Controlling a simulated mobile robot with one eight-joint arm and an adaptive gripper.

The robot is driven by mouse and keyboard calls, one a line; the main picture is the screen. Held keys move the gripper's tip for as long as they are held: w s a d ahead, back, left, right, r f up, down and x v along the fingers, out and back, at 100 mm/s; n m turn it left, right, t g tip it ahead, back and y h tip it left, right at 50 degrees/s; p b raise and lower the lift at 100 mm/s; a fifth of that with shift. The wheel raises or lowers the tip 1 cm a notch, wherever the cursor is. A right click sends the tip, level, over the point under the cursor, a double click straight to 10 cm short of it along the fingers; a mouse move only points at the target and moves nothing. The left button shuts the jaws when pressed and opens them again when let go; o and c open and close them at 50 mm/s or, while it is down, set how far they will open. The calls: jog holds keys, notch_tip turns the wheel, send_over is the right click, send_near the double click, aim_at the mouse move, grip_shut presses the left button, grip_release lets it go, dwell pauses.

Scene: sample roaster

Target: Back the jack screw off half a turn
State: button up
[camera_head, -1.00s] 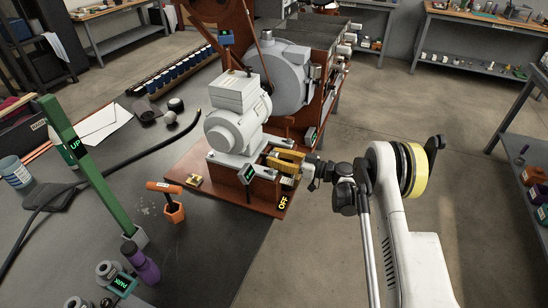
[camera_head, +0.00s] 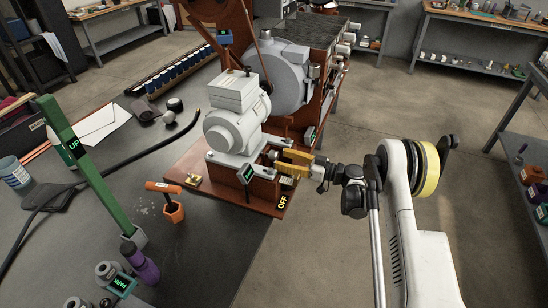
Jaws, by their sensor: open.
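The grey motor (camera_head: 238,122) sits on a metal slide base on a reddish-brown wooden board (camera_head: 192,160). A small grey screw end (camera_head: 272,154) sticks out at the right end of that base; it looks like the jack screw, but it is too small to read its turn. My gripper (camera_head: 279,162), with yellow-brown fingers, is just right of it. The fingers are open and appear empty, with their tips close to the screw end. I cannot tell whether they touch it.
A green post marked "UP" (camera_head: 75,150) stands left. Open floor lies right of the bench.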

jog(key=v, duration=0.8)
jog(key=shift+d, duration=0.2)
jog(key=shift+r, duration=0.15)
jog(key=s+r+m+h, duration=0.3)
jog(key=s+r+h, duration=0.15)
jog(key=r, duration=0.45)
jog(key=s+r+m+h, duration=0.4)
jog(key=s+r, duration=0.1)
jog(key=r, duration=0.4)
jog(key=s+d+r+m+h, duration=0.1)
jog(key=s+d+h, duration=0.3)
jog(key=s, duration=0.8)
jog(key=s+d+r+m+h, duration=0.1)
jog(key=s+d+m+h, duration=0.3)
jog(key=s, duration=0.9)
jog(key=d, duration=0.2)
jog(key=shift+s+d+t, duration=0.3)
jog(key=shift+t, duration=0.1)
jog(key=shift+r+h, duration=0.1)
jog(key=shift+h, duration=0.15)
